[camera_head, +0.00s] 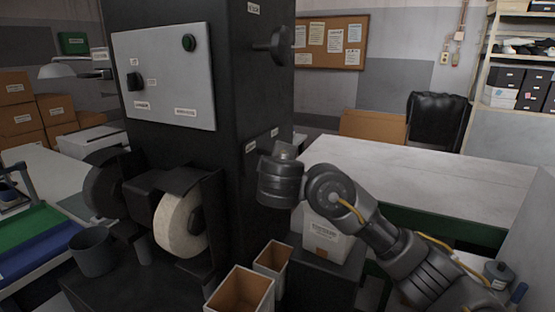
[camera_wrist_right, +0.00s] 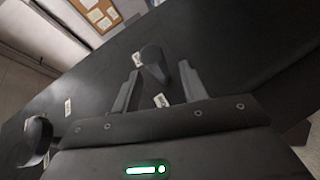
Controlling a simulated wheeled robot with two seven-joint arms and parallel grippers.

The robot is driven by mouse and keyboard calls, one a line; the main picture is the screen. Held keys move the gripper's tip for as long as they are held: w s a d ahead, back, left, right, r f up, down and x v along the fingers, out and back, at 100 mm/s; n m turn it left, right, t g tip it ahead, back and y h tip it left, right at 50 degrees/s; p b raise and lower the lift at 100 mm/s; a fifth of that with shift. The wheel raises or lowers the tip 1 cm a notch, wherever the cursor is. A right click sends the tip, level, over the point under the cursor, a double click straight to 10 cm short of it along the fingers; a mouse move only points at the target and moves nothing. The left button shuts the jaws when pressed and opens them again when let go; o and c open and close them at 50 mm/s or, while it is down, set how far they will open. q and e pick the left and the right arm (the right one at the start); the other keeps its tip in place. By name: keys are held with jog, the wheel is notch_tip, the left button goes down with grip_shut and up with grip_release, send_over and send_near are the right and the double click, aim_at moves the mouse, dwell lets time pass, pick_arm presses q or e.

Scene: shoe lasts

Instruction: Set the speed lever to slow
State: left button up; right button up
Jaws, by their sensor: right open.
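The speed lever (camera_wrist_right: 153,62) shows in the right wrist view as a dark stub with a rounded end, standing out from the machine's black side. It lies between the fingertips of my right gripper (camera_wrist_right: 158,88), which is open with a gap around the lever. Small white labels sit on either side of the lever, too small to read. In the head view my right wrist hides the lever and the fingers; two labels (camera_head: 262,139) show just above it on the black machine column (camera_head: 265,100). My left gripper is not in view.
A dark knob (camera_head: 272,45) sticks out higher on the same side of the column. A grey control panel (camera_head: 165,85) and a pale wheel (camera_head: 182,222) are on the machine's front.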

jog(key=p+v, duration=0.3)
jog(key=v, duration=0.4)
jog(key=shift+d, duration=0.1)
